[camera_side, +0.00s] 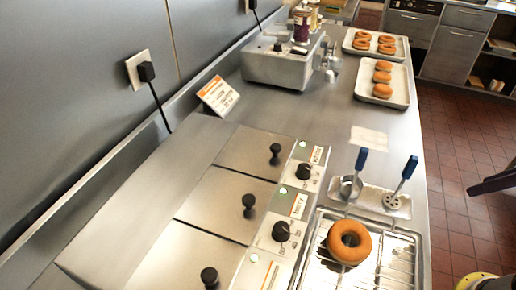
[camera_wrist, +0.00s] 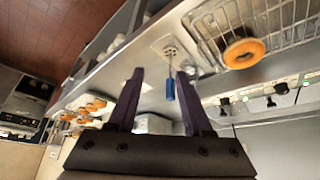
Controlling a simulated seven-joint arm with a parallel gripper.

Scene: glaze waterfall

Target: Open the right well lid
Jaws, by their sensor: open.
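A steel warmer has three flat lids in a row, all lying shut, each with a black knob: a far lid (camera_side: 240,150), a middle lid (camera_side: 215,205) and a near lid (camera_side: 165,255). The side view does not make plain which is the right well lid. The lid knobs are the far knob (camera_side: 275,150), the middle knob (camera_side: 249,202) and the near knob (camera_side: 209,275). My gripper (camera_wrist: 160,73) is open and empty in the wrist view, its two dark fingers apart and away from the lids. A dark part at the side view's right edge looks like my gripper.
Black dials (camera_side: 281,231) line the warmer's front. A wire rack with a doughnut (camera_side: 349,242) and two blue-handled tools, a ladle (camera_side: 352,184) and a skimmer (camera_side: 396,199), stand beside it. Doughnut trays (camera_side: 399,88) and a steel machine (camera_side: 283,68) lie farther back.

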